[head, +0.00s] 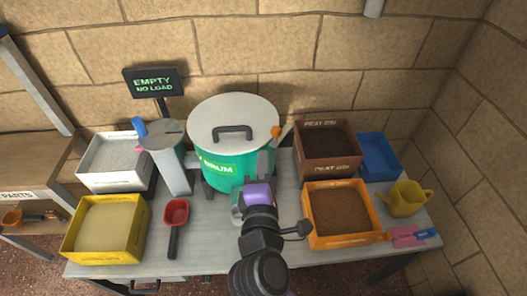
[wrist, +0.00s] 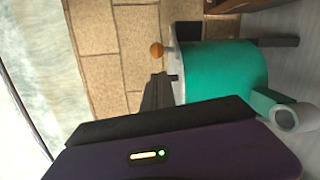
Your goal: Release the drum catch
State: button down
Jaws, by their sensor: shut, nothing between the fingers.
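The green drum (head: 223,172) stands upright on the table with its white lid (head: 225,112) on and a dark handle on top. It also shows, turned on its side, in the wrist view (wrist: 220,78). An orange knob (head: 276,131) sits at the lid's right edge, beside a pale stick-like part; the knob also shows in the wrist view (wrist: 157,49). I take it to be part of the catch. My gripper (head: 264,160) is shut and empty in front of the drum's right side. Its fingers (wrist: 155,92) point toward the lid edge, apart from the knob. My arm hides the drum's lower right.
A sign (head: 153,82) reads "EMPTY NO LOAD". A grey canister (head: 173,172), a red scoop (head: 176,213) and a yellow box (head: 105,228) are on the left. A brown peat box (head: 327,168), an orange box (head: 342,239) and a yellow watering can (head: 407,199) are on the right.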

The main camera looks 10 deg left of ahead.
aim_at(265, 138)
jog(key=w, duration=0.5)
jog(key=w+a+p, duration=0.1)
jog(key=w, duration=0.2)
jog(key=shift+w+f, duration=0.25)
jog(key=shift+w, duration=0.05)
jog(key=shift+s+d, duration=0.1)
jog(key=shift+d, duration=0.05)
